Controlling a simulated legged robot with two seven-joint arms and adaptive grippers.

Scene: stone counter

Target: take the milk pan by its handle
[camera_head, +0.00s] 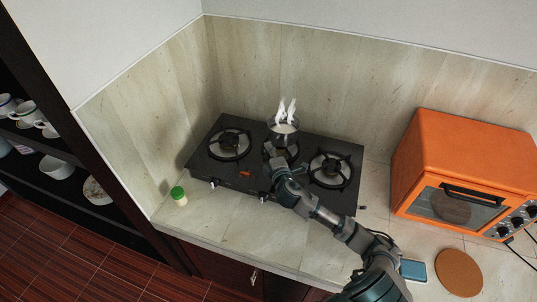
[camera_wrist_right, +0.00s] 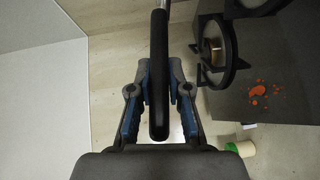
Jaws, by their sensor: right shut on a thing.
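The milk pan (camera_head: 284,131) is a small dark metal pan at the back middle of the black stove, with a pale content and white pointed shapes above it. Its black handle (camera_wrist_right: 159,90) runs down the middle of the right wrist view, between the fingers. My right gripper (camera_head: 271,153) reaches over the stove from the front right, just in front of the pan. In the right wrist view the gripper (camera_wrist_right: 160,78) is shut on the handle, one finger on each side. The pan's bowl is out of that view. My left gripper is not in view.
The black stove (camera_head: 240,179) has burners left and right of the pan. A green-capped shaker (camera_head: 179,196) stands front left. An orange oven (camera_head: 468,150) stands at right, with a blue item (camera_head: 413,270) and round brown board (camera_head: 459,272) before it. Walls rise behind and left.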

